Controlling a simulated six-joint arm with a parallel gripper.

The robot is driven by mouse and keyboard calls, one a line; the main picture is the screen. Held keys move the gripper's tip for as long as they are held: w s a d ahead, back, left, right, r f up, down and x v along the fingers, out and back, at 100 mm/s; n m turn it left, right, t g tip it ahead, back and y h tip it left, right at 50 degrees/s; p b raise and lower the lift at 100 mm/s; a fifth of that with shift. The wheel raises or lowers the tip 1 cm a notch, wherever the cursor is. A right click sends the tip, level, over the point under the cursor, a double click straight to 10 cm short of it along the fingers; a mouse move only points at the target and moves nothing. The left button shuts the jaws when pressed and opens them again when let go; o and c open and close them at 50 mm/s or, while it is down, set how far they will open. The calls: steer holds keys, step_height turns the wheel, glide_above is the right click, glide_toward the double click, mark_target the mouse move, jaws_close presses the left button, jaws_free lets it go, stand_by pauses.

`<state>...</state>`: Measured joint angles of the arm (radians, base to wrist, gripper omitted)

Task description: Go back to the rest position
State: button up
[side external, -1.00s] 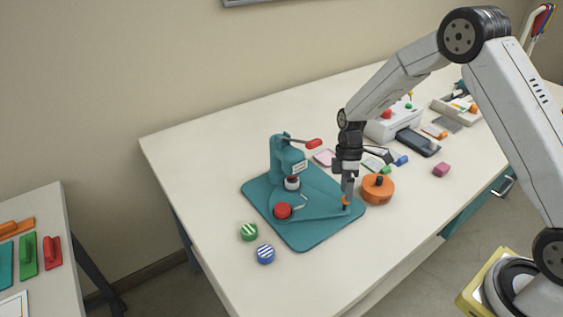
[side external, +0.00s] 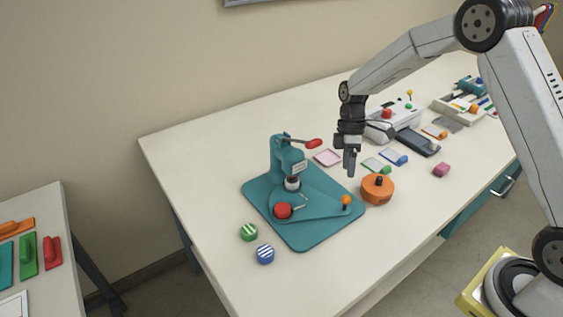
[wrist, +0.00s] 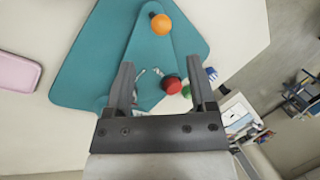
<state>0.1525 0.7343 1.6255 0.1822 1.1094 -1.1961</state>
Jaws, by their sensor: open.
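My gripper (side external: 348,162) hangs above the table, over the back right edge of the teal base plate (side external: 305,240). The teal press (side external: 279,160) with a red-tipped lever stands on the plate. A red round piece (side external: 283,211) and an orange ball knob (side external: 346,200) are on the plate; the knob also shows in the wrist view (wrist: 161,25). No rest position is marked in view.
An orange round container (side external: 377,190) with a black knob stands right of the plate. Green-striped (side external: 249,232) and blue-striped (side external: 265,254) discs lie at the front left. A white machine (side external: 392,122), a dark tray (side external: 417,142) and a pink block (side external: 441,169) lie further right. The table's back left is clear.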

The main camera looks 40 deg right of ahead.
steer(key=s+a+r+m+t+h, duration=0.1)
steer(key=s+a+r+m+t, duration=0.1)
steer(key=s+m, duration=0.3)
steer(key=s+a+r+m+t+h, duration=0.1)
steer(key=s+m+t, duration=0.3)
steer(key=s, duration=0.7)
steer(key=shift+a+r+m, duration=0.45)
steer(key=shift+r+m, duration=0.35)
steer(key=shift+m, duration=0.1)
